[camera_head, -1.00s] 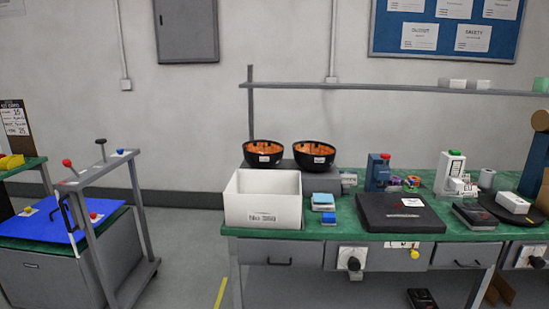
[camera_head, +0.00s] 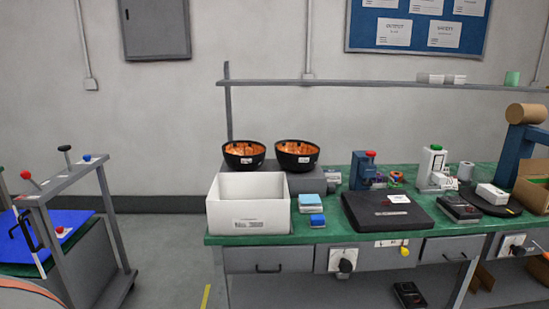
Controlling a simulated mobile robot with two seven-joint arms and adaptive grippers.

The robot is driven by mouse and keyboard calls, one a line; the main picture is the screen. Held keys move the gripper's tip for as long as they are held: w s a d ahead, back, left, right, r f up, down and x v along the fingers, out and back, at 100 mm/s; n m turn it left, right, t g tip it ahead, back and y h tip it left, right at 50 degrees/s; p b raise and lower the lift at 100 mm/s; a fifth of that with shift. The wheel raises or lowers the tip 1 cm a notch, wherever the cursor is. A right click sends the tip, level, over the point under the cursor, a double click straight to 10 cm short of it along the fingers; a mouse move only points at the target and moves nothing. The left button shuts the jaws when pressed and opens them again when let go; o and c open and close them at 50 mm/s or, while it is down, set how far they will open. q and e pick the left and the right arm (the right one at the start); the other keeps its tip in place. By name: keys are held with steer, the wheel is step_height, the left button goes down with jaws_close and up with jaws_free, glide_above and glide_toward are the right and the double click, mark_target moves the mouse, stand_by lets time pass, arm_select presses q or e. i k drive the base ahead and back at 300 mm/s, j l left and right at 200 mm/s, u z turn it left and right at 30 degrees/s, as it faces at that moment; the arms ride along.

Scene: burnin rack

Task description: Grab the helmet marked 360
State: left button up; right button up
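Two black bowl-shaped helmets with orange insides sit side by side on a grey block at the back left of the green workbench. The left helmet (camera_head: 243,155) and the right helmet (camera_head: 297,155) each carry a small white label on the front. The label print is too small to read, so I cannot tell which is marked 360. Neither of my grippers is in view.
A white box (camera_head: 248,212) stands on the workbench (camera_head: 330,234) in front of the helmets. Blue boxes (camera_head: 311,203) and a flat black case (camera_head: 388,212) lie to its right. A grey wheeled cart (camera_head: 72,190) stands at the left, with floor between it and the bench.

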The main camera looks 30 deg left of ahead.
mark_target(241, 156)
steer(key=j+z, duration=0.25)
steer(key=j, duration=0.2)
steer(key=j+z, duration=0.25)
steer(key=j, duration=0.25)
steer(key=k+j+z, duration=0.1)
steer(key=j, duration=0.85)
steer(key=k+j+z, duration=0.15)
steer(key=j, duration=0.35)
steer(key=k+j+z, duration=0.1)
steer(key=j, duration=0.35)
